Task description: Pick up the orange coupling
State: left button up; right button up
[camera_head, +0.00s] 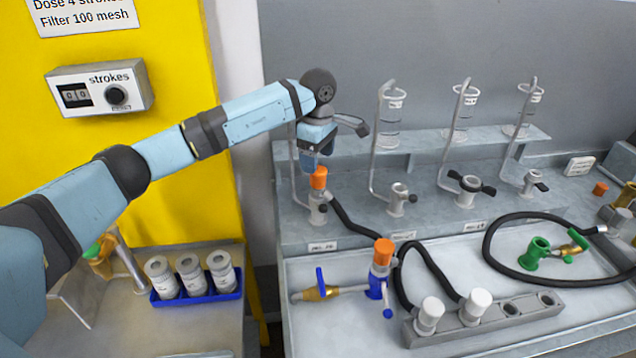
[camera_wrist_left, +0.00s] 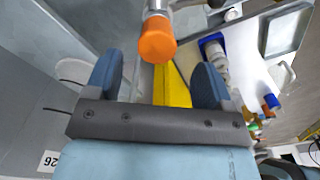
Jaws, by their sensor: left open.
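An orange coupling (camera_head: 319,178) sits upright on a grey valve fitting at the leftmost station of the grey bench. My left gripper (camera_head: 312,160) is open just above it, with blue fingers pointing down. In the left wrist view, the orange coupling (camera_wrist_left: 158,42) is ahead of the open fingers (camera_wrist_left: 157,85), roughly midway between them. Nothing is held, and contact cannot be made out. A second orange coupling (camera_head: 383,252) tops a blue fitting (camera_head: 377,286) on the lower tray. My right gripper is not in view.
Several glass tubes with bent metal pipes (camera_head: 388,115) stand along the bench back. Black hoses (camera_head: 430,262) curve across the front tray. A grey rack (camera_head: 490,318) holds white caps. A blue tray (camera_head: 208,296) with white bottles is left. A yellow panel (camera_head: 180,100) stands behind my arm.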

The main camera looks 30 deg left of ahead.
aim_at(318, 176)
pick_arm(q)
jog(key=shift+f, duration=0.85)
jog(key=f, duration=0.2)
jog(key=f+p, duration=0.1)
jog(key=f, duration=0.2)
jog(key=shift+w, duration=0.2)
jog(key=shift+r, duration=0.1)
jog(key=c, duration=1.2)
jog(key=shift+r, duration=0.1)
notch_tip(318, 176, up, 20)
jog(key=b, duration=0.2)
